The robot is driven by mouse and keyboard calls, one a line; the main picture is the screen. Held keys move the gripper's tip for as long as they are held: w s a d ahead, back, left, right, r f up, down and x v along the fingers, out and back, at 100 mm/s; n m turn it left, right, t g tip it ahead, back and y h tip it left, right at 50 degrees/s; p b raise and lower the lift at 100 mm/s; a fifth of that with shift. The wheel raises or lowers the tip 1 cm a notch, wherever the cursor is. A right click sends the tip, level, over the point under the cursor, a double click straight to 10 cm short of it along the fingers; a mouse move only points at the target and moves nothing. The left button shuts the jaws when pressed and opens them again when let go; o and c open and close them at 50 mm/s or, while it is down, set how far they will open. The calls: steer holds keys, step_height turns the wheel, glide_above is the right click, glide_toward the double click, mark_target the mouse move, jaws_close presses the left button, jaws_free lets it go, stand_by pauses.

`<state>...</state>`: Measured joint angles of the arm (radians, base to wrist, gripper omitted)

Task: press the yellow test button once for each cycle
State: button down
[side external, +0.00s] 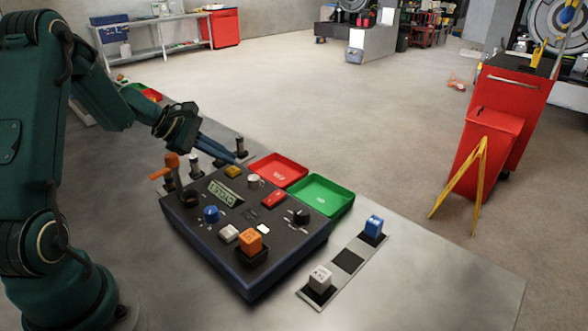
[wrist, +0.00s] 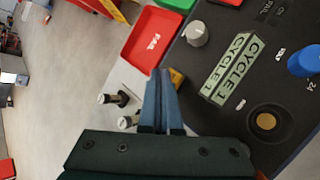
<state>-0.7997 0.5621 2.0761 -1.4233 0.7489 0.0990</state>
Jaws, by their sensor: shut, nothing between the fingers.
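The yellow test button (side external: 233,171) is at the far edge of the dark control console (side external: 295,255). In the wrist view, the yellow button (wrist: 177,77) is partly hidden beside my blue fingers. My gripper (side external: 238,160) is shut and empty, its fingertips at the far edge of the console, close to the button. In the wrist view, the fingertips of my gripper (wrist: 160,74) appear just left of the button; I cannot tell whether they touch it. The display (wrist: 231,68) reads "CYCLE 1".
A grey knob (wrist: 196,33), blue knob (side external: 211,214), red switch (side external: 273,198) and orange cube (side external: 250,240) are on the console. Red (side external: 289,168) and green (side external: 335,204) trays stand behind it. A blue cube (side external: 374,226) and white cube (side external: 320,278) sit on a strip at right.

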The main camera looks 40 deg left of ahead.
steer(key=shift+s+d+r, duration=0.15)
steer(key=shift+d+r, duration=0.05)
steer(key=shift+r, duration=0.95)
steer(key=shift+s+d+r, duration=0.1)
steer(key=shift+d+r, duration=0.05)
steer(key=shift+r, duration=1)
steer(key=d+r+m+h, duration=0.1)
steer(key=d+r+m, duration=0.45)
steer(key=d, duration=0.35)
steer(key=s+d+r+m+g, duration=0.1)
steer(key=s+d+r+m, duration=0.15)
steer(key=d, duration=0.25)
steer(key=s+d+r+m+g, duration=0.1)
steer(key=s+d+m, duration=0.2)
steer(key=d, duration=0.2)
steer(key=s+d+f+m+y, duration=0.1)
steer(key=s+d+m+y, duration=0.15)
steer(key=s+m, duration=0.55)
steer(key=s+a+f+m+y, duration=0.2)
steer(key=s+a+f+m, duration=0.1)
steer(key=s, duration=0.2)
steer(key=shift+a+f+g, duration=0.35)
steer(key=shift+a+g, duration=0.05)
steer(key=shift+s, duration=0.1)
